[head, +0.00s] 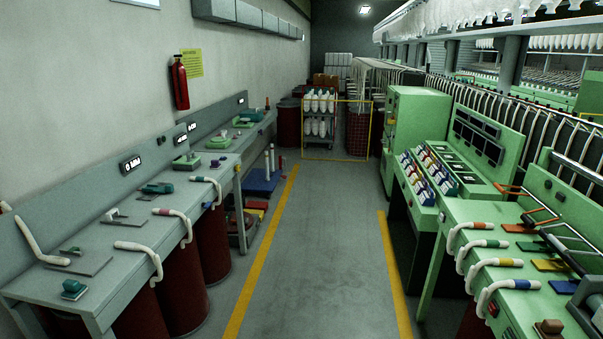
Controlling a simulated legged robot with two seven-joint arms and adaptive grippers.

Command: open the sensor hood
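I cannot tell for certain which part is the sensor hood. On the grey left bench (150,238) sit a dark teal device (157,188), a small teal block (74,288) and a green-based unit (187,161). On the right, a green machine (520,222) carries red, green, yellow and blue plates (550,265) with bent bars above them. Thick white strands lie over both front edges. Neither of my grippers is in view.
A clear grey aisle (315,250) with yellow floor lines runs between bench and machine. Dark red cans (208,245) stand under the left bench. A bobbin cart (320,120) stands at the far end of the aisle. A green cabinet (415,125) stands at the right.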

